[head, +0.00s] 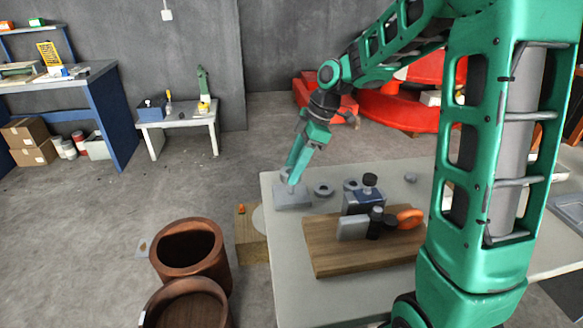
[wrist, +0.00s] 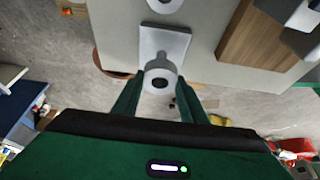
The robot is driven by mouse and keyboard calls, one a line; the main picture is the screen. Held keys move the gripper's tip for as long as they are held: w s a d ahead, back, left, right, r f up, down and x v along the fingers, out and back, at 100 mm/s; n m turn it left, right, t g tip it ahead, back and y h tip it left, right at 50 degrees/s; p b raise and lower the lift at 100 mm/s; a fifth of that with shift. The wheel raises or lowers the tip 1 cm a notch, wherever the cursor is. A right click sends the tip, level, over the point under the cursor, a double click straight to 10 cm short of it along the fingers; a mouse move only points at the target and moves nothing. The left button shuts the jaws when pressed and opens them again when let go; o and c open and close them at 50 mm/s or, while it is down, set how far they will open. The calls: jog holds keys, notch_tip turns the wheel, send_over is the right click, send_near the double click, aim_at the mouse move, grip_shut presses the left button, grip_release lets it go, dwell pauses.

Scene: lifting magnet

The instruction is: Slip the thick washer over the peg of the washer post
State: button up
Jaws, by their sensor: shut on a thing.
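The thick washer (wrist: 160,73), a pale grey ring with a dark hole, is between the green fingers of my gripper (wrist: 160,98) in the wrist view. My gripper (head: 291,181) is shut on it at the table's left end in the head view. The washer post's grey rectangular base (head: 292,198) lies just below the fingers; its plate (wrist: 176,45) also shows in the wrist view. The washer overlaps the plate's near end in the wrist view.
A grey ring (head: 323,190) and another round grey piece (head: 351,184) lie right of the post. A wooden board (head: 330,258) carries a blue block with a black knob (head: 370,190) and an orange ring (head: 410,218). Brown bins (head: 190,252) stand left of the table.

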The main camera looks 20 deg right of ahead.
jog(key=shift+f, duration=2.55)
jog(key=o, duration=1.1)
jog(key=shift+o, duration=0.2)
jog(key=shift+r, duration=0.1)
jog(key=v, duration=1)
jog(key=shift+r, duration=0.3)
jog(key=shift+s, duration=0.1)
